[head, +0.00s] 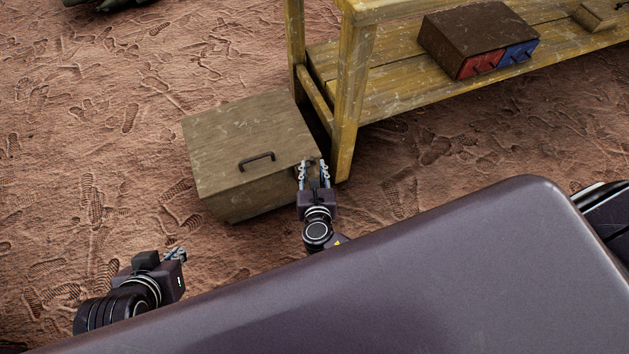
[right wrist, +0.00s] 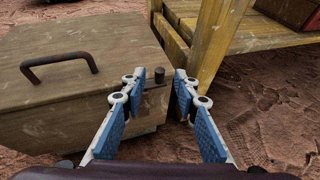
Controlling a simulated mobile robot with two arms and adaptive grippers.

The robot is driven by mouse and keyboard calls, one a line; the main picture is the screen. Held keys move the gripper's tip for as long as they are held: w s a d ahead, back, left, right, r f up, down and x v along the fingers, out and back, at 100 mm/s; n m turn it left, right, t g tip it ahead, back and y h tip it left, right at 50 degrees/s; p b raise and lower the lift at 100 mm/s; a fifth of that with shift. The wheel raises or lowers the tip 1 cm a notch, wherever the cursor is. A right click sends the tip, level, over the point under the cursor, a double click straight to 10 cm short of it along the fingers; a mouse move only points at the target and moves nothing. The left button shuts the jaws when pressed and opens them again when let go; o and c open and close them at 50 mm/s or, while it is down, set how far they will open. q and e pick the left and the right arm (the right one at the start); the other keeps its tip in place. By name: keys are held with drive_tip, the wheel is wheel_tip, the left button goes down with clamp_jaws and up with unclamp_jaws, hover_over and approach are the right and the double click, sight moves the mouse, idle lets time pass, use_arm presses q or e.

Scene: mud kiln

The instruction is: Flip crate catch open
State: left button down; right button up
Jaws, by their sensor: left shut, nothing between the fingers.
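The wooden crate (head: 235,135) stands on the ground with its lid down and a dark bar handle (head: 257,160) on top. The handle also shows in the right wrist view (right wrist: 60,63). A small dark knob-like part, perhaps the catch (right wrist: 154,97), is at the crate's right edge, seen between my right fingers. I cannot tell whether they touch it. My right gripper (head: 314,168) is open at the crate's near right corner. It also shows in the right wrist view (right wrist: 170,78). My left gripper (head: 178,253) is shut and empty, low at the left, apart from the crate.
A yellow wooden table (head: 352,95) has a leg close beside the crate's right side. Its lower shelf holds a brown box (head: 475,32) with red and blue drawer fronts. My dark body covers the lower right. Bare reddish ground lies free left of the crate.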

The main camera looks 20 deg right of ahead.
drive_tip(key=v, duration=0.7)
idle(0.4)
